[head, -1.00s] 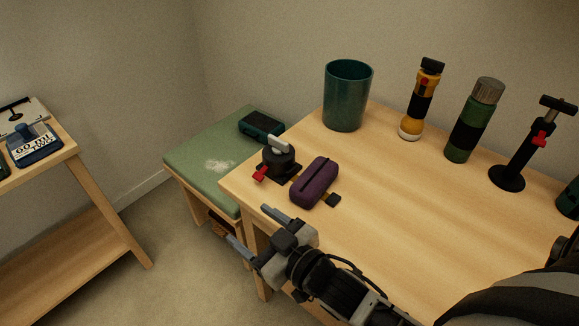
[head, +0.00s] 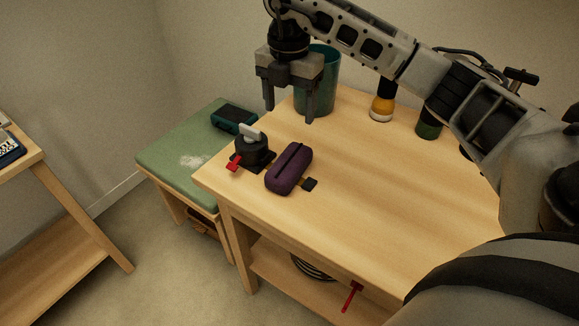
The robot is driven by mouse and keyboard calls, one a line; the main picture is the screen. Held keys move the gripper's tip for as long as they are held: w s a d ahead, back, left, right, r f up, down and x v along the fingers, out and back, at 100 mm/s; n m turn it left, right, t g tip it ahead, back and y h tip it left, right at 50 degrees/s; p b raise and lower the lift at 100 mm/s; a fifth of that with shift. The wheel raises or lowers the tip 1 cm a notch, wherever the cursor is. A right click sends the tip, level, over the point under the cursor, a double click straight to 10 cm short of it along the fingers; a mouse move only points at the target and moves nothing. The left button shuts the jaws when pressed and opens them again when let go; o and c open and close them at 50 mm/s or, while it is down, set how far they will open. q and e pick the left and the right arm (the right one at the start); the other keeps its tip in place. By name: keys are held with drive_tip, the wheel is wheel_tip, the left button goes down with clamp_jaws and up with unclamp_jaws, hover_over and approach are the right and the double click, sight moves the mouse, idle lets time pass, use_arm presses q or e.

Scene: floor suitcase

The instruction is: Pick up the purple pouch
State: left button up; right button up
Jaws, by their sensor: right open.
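The purple pouch (head: 289,170) lies on the wooden table near its left corner, with a dark zip line along its top and a small dark tag at its right end. My right gripper (head: 289,113) is open and empty. It points down above the table, behind the pouch in the picture and in front of the teal bin, apart from the pouch. My left gripper is not in view.
A black device with a red lever (head: 252,150) stands close left of the pouch. The teal bin (head: 325,85) is behind my gripper. A yellow flashlight (head: 382,108) and a green bottle (head: 428,126) are partly hidden by my arm. The table's front right is clear.

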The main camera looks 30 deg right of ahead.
approach(290, 158)
wheel_tip(290, 158, down, 5)
drive_tip(key=shift+a+f, duration=0.1)
drive_tip(key=shift+f, duration=0.1)
drive_tip(key=shift+f+p, duration=0.35)
drive_tip(key=shift+f, duration=2.25)
drive_tip(key=c, duration=0.8)
